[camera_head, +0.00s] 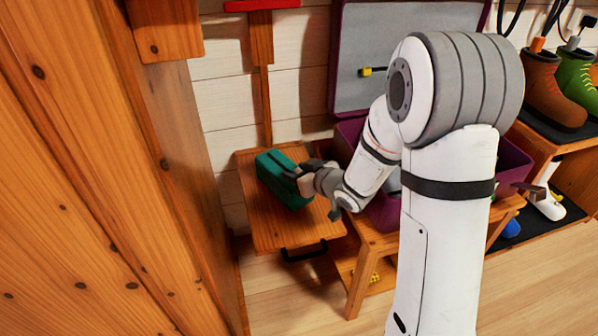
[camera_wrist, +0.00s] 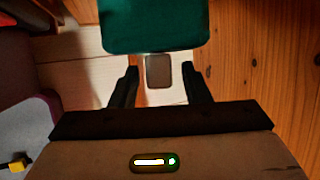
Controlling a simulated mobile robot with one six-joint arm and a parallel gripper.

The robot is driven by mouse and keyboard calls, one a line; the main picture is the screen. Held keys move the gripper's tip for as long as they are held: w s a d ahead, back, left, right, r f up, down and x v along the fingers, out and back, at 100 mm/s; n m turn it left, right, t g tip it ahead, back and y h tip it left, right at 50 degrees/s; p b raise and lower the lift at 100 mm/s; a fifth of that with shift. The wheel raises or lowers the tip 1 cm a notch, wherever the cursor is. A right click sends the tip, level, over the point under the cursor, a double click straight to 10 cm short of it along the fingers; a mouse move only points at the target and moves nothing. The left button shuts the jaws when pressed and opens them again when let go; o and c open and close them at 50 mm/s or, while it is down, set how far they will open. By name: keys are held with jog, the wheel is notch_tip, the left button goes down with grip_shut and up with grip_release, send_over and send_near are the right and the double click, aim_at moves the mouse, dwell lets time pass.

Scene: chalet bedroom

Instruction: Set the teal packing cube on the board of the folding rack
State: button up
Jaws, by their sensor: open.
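The teal packing cube (camera_head: 282,180) appears to lie on the wooden board (camera_head: 265,232) of the folding rack, toward its back. My gripper (camera_head: 305,180) is at the right side of the cube, low over the board. In the wrist view the cube (camera_wrist: 155,25) fills the top middle. My two dark fingers (camera_wrist: 160,70) stand apart there, with their tips just short of the cube's near edge and nothing held between them. The cube's underside is hidden, so I cannot see its full contact with the board.
A wooden wardrobe side (camera_head: 100,170) rises close on the left. An open purple suitcase (camera_head: 515,165) stands on a wooden bench (camera_head: 365,255) right of the board, partly behind my arm. Boots (camera_head: 552,90) stand on a shelf at the right. The board's front part is bare.

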jog(key=shift+s+d+r, duration=0.2)
jog(key=shift+r, duration=0.1)
jog(key=s+d+r+m+g+h+p, duration=0.25)
jog(key=s+d+h, duration=0.3)
jog(key=d, duration=0.35)
jog(key=s+d+r+m+g+h+p, duration=0.1)
jog(key=s+d+r+m+h, duration=0.25)
jog(key=s+d, duration=0.4)
jog(key=s+a+r+m+g, duration=0.1)
jog(key=s+g, duration=0.5)
jog(key=s, duration=0.8)
jog(key=shift+a+r+m+y, duration=0.3)
jog(key=shift+a+r, duration=0.1)
jog(key=shift+r, duration=0.25)
jog(key=shift+s, duration=0.1)
